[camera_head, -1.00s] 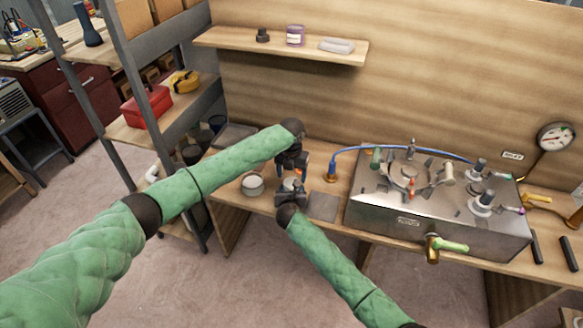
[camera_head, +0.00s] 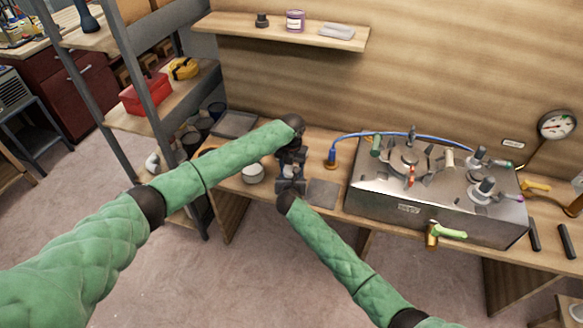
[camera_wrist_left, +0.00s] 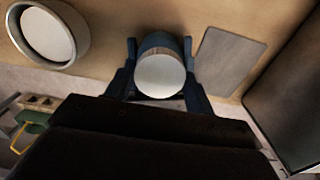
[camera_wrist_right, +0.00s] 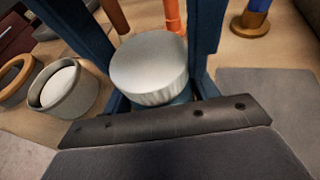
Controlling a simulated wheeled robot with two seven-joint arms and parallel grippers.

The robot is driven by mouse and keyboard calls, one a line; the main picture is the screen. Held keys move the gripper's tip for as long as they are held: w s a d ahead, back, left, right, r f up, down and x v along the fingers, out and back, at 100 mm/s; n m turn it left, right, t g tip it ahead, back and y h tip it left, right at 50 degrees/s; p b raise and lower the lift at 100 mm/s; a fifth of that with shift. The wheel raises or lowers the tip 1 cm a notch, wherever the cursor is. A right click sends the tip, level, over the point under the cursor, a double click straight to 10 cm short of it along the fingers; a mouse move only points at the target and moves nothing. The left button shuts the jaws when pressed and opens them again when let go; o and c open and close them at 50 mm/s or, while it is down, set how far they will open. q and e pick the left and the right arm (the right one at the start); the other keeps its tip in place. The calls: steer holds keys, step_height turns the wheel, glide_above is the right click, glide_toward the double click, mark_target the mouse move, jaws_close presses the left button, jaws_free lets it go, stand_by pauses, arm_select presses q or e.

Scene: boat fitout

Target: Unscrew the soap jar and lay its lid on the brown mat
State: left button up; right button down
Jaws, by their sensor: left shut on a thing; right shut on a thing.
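The soap jar (camera_wrist_right: 176,99) stands between my two grippers on the bench, with its pale round lid (camera_wrist_right: 148,65) on top. The ridged lid also shows in the left wrist view (camera_wrist_left: 160,75). My left gripper (camera_head: 291,170) comes down from above and is shut on the lid. My right gripper (camera_head: 290,187) comes from the front and is shut on the jar body, which is mostly hidden by the jaws. The mat (camera_head: 322,193) lies flat, bare and greyish-brown, just right of the grippers. It also shows in the left wrist view (camera_wrist_left: 228,60).
A round pot (camera_head: 253,173) with a white inside stands just left of the grippers. A metal box with fittings (camera_head: 440,205) fills the bench to the right of the mat. A shelf (camera_head: 285,38) hangs above.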

arm_select(q)
steer(key=n, duration=0.4)
steer(key=shift+n, duration=0.3)
steer(key=n, duration=0.5)
steer(key=shift+n, duration=0.3)
steer(key=o, duration=1.1)
steer(key=shift+c, duration=0.2)
steer(key=shift+r, duration=0.15)
